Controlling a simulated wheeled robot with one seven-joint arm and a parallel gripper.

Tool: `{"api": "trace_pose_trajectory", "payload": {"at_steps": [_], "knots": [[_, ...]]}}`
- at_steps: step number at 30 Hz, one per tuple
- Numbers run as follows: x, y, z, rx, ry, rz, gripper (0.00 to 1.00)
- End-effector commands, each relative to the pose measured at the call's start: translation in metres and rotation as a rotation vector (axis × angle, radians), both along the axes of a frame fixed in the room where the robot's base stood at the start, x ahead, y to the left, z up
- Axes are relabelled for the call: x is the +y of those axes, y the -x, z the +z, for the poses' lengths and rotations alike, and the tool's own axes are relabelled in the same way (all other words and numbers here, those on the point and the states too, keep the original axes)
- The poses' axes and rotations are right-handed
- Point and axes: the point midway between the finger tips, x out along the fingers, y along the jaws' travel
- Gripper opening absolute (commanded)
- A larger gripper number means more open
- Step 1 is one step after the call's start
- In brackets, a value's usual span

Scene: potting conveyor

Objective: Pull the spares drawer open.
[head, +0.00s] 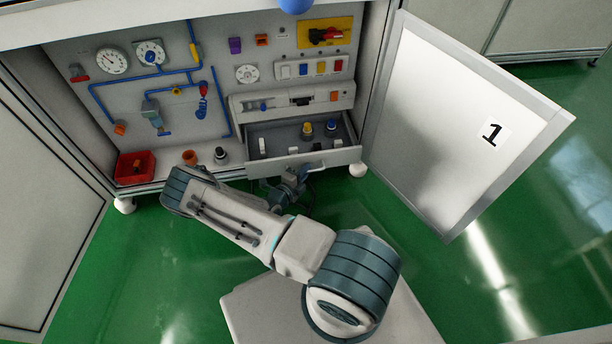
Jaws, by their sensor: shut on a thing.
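The spares drawer (345,155) stands pulled out of the lower right of the open cabinet, below a grey panel unit. Its inside shows, with several small parts in it, among them a yellow-topped one (307,129) and a blue-topped one (331,125). A light handle (307,169) is on the drawer's front. My gripper (303,174) is at this handle, in front of the drawer, and shut on it. My arm hides part of the gripper, and the fingertips are small and hard to make out.
The cabinet door marked 1 (450,110) stands open at the right. A red bin (135,167), an orange part (190,157) and a dark knob-like part (220,155) stand on the cabinet floor left of the drawer. Green floor (400,230) is free between drawer and door.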

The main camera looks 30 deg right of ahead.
Motion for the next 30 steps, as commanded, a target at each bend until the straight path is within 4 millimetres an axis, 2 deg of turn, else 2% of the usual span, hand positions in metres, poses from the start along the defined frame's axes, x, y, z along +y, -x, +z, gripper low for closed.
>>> {"api": "trace_pose_trajectory", "payload": {"at_steps": [2,3,4,5,13,17,20,30], "knots": [[0.0,0.0,0.0,0.001,-0.001,0.001,0.0],[0.0,0.0,0.0,0.001,-0.001,0.001,0.22],[0.0,0.0,0.0,0.001,-0.001,0.001,0.3],[0.0,0.0,0.0,0.001,-0.001,0.001,0.32],[0.001,0.001,0.0,0.001,0.0,0.001,0.32],[0.009,0.005,0.003,0.001,0.0,0.002,0.32],[0.024,0.012,0.006,0.002,-0.001,0.003,0.32],[0.091,0.048,0.018,0.001,-0.001,0.004,0.32]]}}
